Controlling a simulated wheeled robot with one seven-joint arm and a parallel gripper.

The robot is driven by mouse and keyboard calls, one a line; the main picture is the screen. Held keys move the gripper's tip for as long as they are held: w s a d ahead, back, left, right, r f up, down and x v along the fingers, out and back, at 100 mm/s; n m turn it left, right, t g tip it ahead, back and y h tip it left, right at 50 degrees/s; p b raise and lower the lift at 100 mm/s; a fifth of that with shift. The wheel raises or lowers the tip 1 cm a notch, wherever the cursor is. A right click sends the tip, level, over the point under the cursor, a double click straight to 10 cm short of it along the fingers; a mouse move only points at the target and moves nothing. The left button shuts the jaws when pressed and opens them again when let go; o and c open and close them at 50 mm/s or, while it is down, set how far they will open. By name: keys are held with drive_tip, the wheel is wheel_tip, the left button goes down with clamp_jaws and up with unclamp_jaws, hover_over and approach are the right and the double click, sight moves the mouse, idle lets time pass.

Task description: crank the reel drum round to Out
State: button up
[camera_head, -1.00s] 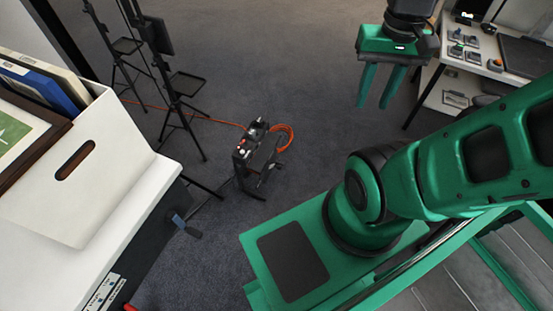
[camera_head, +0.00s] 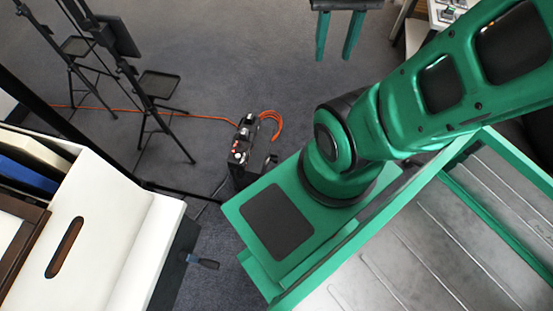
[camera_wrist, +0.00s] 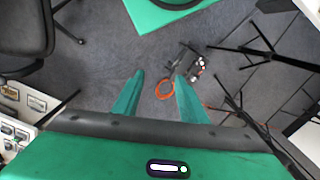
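A crank-like handle with a blue-grey grip (camera_head: 205,263) sticks out from the dark side of a white-topped unit (camera_head: 170,225) at lower left of the head view. I cannot make out a reel drum or an Out mark. My gripper (camera_head: 338,45) hangs over the floor at the top of the head view, far from the handle. Its two green fingers are apart with nothing between them, as the wrist view also shows (camera_wrist: 160,78). The handle is not clear in the wrist view.
A black device (camera_head: 243,150) with an orange cable (camera_head: 275,122) stands on the floor between my base and the unit. Tripod stands (camera_head: 155,90) are at upper left. A desk (camera_head: 440,15) is at top right. Carpet between is open.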

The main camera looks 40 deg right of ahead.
drive_tip(key=w+d+f+n, duration=0.3)
drive_tip(key=w+d+f, duration=0.15)
drive_tip(key=w, duration=0.45)
drive_tip(key=w+d+f+n, duration=0.2)
drive_tip(key=w+d+f, duration=0.1)
drive_tip(key=w+f, duration=0.4)
drive_tip(key=w+d+f+n, duration=0.2)
drive_tip(key=w+d+f, duration=0.1)
drive_tip(key=w+f, duration=0.6)
drive_tip(key=n+t+y, duration=0.3)
drive_tip(key=n+t, duration=0.1)
drive_tip(key=n, duration=0.2)
approach(277, 160)
drive_tip(key=x, duration=0.9)
drive_tip(key=shift+w+d+f, duration=0.1)
